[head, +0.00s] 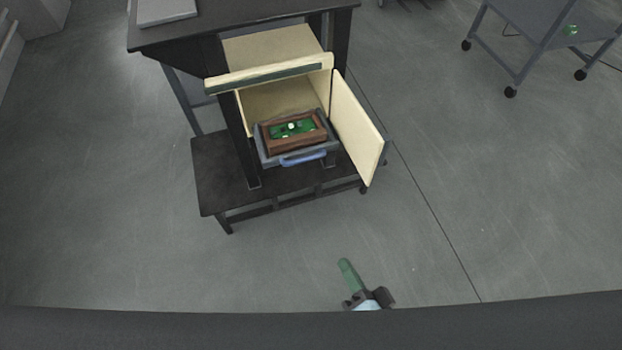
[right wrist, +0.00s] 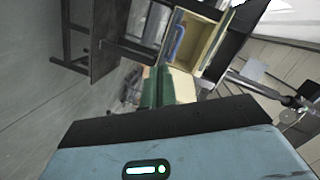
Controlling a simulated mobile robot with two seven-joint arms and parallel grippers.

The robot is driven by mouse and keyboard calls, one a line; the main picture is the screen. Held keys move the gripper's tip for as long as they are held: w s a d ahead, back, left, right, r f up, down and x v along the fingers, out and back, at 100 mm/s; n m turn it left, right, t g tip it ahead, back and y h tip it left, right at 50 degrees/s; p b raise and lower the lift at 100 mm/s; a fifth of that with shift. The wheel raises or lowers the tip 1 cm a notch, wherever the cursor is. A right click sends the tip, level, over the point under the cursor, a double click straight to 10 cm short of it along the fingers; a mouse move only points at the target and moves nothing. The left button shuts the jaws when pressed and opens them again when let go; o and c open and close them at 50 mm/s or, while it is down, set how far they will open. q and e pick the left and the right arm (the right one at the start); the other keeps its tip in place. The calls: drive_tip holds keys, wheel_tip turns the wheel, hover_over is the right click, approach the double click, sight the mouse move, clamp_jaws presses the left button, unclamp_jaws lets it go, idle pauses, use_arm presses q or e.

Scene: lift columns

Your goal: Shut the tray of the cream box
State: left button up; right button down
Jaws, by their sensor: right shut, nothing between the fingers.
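The cream box (head: 265,77) sits in the black stand, with its front open. Its tray (head: 264,158) sticks out at the front, grey with a blue handle (head: 303,157). A brown wooden box (head: 268,147) with green and white contents lies in the tray. The cream door (head: 357,130) stands open on the right. My right gripper (head: 345,266), with green fingers, is shut and empty, well in front of the tray and apart from it. In the right wrist view the green fingers (right wrist: 157,88) are together, with the cream box (right wrist: 207,38) beyond. My left gripper is not in view.
The black stand has a low shelf (head: 219,178) around the box. A grey flat object (head: 166,11) lies on the stand's top. A wheeled grey cart (head: 545,35) stands at the upper right. The grey floor between my right gripper and the stand is clear.

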use_arm(q)
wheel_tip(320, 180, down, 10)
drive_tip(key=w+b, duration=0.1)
drive_tip(key=b, duration=0.9)
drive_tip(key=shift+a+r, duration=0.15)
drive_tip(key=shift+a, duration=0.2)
use_arm(e)
drive_tip(key=w+a+f+m+t, duration=0.2)
drive_tip(key=w+a+m+t, duration=0.1)
drive_tip(key=w+m, duration=0.4)
drive_tip(key=w+t, duration=0.1)
drive_tip(key=w, duration=0.1)
drive_tip(key=shift+w+t, duration=0.3)
drive_tip(key=shift+t, duration=0.1)
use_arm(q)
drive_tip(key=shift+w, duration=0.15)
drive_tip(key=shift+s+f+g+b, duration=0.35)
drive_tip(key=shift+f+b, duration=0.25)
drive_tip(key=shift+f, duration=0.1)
use_arm(e)
drive_tip(key=x, duration=1.4)
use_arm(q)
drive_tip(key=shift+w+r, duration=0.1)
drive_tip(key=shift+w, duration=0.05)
use_arm(e)
drive_tip(key=shift+f, duration=0.15)
